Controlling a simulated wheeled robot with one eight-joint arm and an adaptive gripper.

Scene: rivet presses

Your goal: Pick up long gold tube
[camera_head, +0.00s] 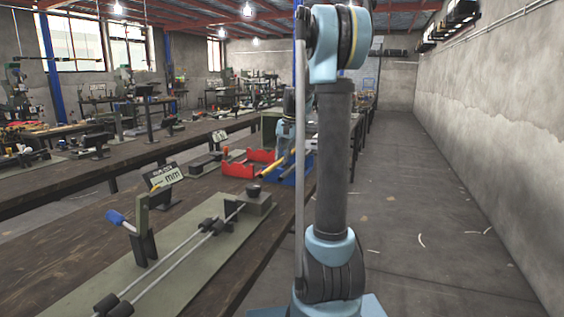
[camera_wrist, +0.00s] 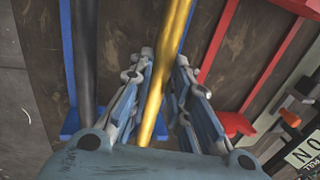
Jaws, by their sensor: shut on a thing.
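The long gold tube (camera_wrist: 172,50) runs from the top of the wrist view down between my gripper's fingers. My gripper (camera_wrist: 163,75) is shut on the tube, with one finger on each side of it. The tube's lower end is hidden by the gripper body. In the head view a yellow-gold tube (camera_head: 271,168) shows by the blue and red holders on the bench, partly behind my arm. My gripper's fingers are too small and hidden to make out in the head view.
A red holder (camera_wrist: 237,122) is to the right. The right floor is mostly clear.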

